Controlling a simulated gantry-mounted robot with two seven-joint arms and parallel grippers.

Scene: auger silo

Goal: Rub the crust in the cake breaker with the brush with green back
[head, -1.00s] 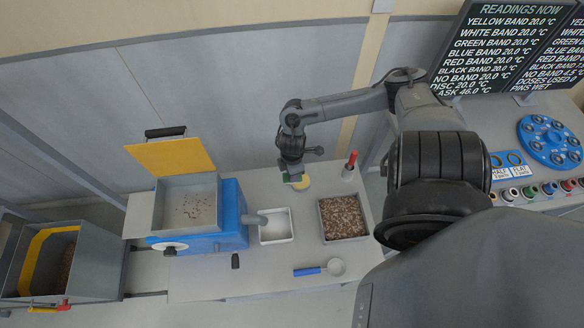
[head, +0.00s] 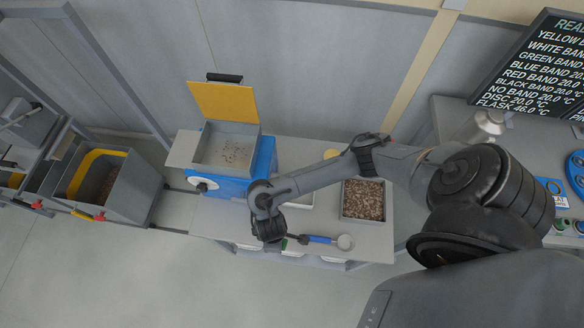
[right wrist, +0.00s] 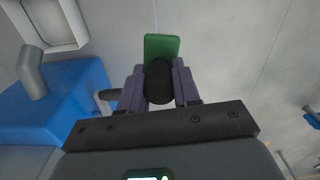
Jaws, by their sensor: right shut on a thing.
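The brush with green back (right wrist: 162,48) is clamped between the purple fingers of my right gripper (right wrist: 160,85); its bristles are not visible. In the head view my right gripper (head: 272,238) hangs near the bench's front edge, just left of the scoop and in front of the blue machine. That machine, apparently the cake breaker (head: 262,158), has a grey hopper with its yellow lid (head: 224,101) raised. Dark bits of crust (head: 236,156) are scattered on the hopper floor. The brush is outside the hopper. My left gripper is not in view.
A blue-handled scoop (head: 320,239) lies at the bench's front. A box of brown pellets (head: 362,215) stands right of my forearm. Grey bins with yellow rims (head: 118,195) stand left.

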